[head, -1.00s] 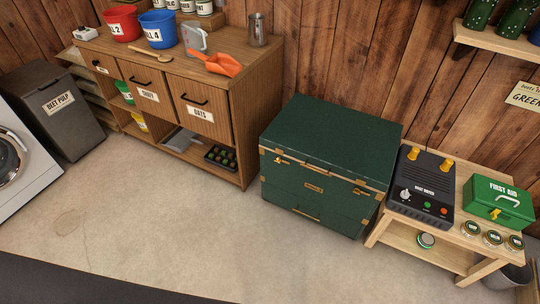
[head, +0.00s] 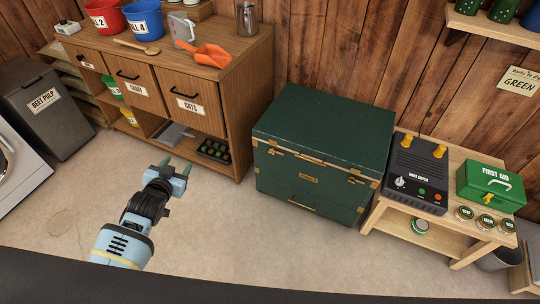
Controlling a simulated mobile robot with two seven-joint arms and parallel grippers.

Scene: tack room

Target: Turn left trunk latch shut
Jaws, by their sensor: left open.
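The dark green trunk (head: 320,135) stands on the floor against the wood wall, its lid down. Its left latch (head: 276,152) is a small brass piece near the upper front edge; its exact turn is too small to tell. A second brass latch (head: 355,181) sits at the right of the front. My left gripper (head: 176,167) is open and empty, over the floor to the left of the trunk and well apart from it. My right gripper is not in view.
A wooden cabinet (head: 238,120) with buckets and an orange scoop (head: 206,56) stands left of the trunk. A low wooden bench (head: 395,218) with a black boot dryer (head: 417,175) and a green first aid box (head: 491,184) stands close on the right. The floor before the trunk is clear.

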